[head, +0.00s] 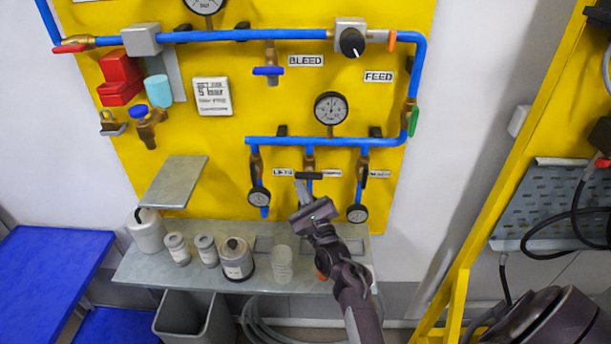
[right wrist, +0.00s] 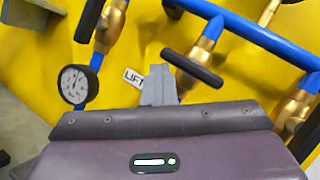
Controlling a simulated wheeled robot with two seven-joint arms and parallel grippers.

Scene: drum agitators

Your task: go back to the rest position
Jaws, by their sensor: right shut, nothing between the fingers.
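My right gripper (head: 300,186) is shut and empty in front of the lower part of the yellow panel (head: 215,140). Its closed fingers also show in the right wrist view (right wrist: 158,85), just below the black handle of a brass valve (right wrist: 193,68). I cannot tell whether they touch the handle. In the head view this black valve handle (head: 309,175) sits just above the fingertips, on the middle of three short branches under the lower blue pipe (head: 340,141). My left gripper is not in view.
A grey shelf (head: 140,270) below the panel carries several containers, including a pot (head: 236,260) and a clear cup (head: 281,265). Small gauges (head: 259,196) (head: 357,213) flank the gripper. A grey bin (head: 195,318) stands below. A yellow frame (head: 470,235) rises at the right.

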